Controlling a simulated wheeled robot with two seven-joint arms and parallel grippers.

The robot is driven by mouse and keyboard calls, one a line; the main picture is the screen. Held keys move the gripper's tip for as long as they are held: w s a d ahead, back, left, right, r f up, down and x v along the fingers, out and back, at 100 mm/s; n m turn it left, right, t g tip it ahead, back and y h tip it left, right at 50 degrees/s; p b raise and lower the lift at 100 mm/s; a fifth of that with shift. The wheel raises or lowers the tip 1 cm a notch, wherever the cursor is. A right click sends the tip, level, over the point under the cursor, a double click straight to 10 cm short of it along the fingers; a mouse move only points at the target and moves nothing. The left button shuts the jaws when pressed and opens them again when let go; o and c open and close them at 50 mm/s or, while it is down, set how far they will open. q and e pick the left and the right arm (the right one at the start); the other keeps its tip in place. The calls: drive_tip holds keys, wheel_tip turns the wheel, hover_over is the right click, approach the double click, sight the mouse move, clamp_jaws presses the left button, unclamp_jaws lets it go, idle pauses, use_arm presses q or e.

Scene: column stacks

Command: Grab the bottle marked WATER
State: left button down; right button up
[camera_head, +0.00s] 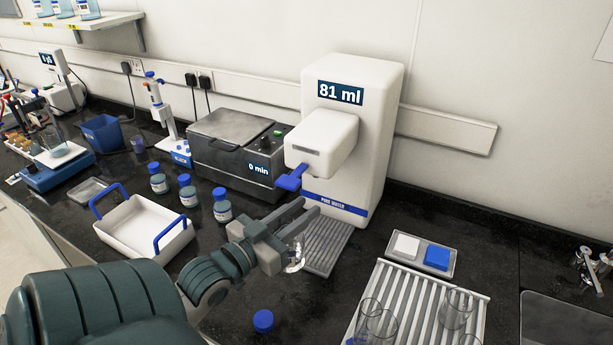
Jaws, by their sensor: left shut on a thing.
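Three bottles with blue caps stand in a slanting row on the black counter: a left one (158,183), a middle one (187,195) and a right one (221,210). Their white labels are too small to read, so I cannot tell which is marked WATER. My left gripper (299,215) is to the right of them, in front of the dispenser marked PURE WATER (375,130). It is shut on a small clear object (295,258), mostly hidden by the gripper. A loose blue cap (263,321) lies on the counter nearer me. My right gripper is not in view.
The dispenser reads 81 ml, with a ribbed grey drip tray (328,255) below. A white carrier with blue handles (130,240) stands left. A grey heated box (235,150) stands behind the bottles. A rack with clear glasses (410,300) is at right.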

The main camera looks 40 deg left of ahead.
use_arm(q)
drive_tip(key=s+p, duration=0.1)
drive_tip(key=s+d+p, duration=0.1)
drive_tip(key=s, duration=0.1)
drive_tip(key=shift+s+r, duration=0.1)
drive_tip(key=shift+s+d+p, duration=0.2)
drive_tip(key=shift+s+p, duration=0.1)
drive_tip(key=shift+s, duration=0.35)
drive_tip(key=shift+s+d+p, duration=0.2)
drive_tip(key=shift+s+p, duration=0.05)
drive_tip(key=shift+s, duration=0.4)
drive_tip(key=shift+s+d, duration=0.15)
drive_tip(key=shift+s, duration=0.25)
idle(0.6)
drive_tip(key=shift+d, duration=0.1)
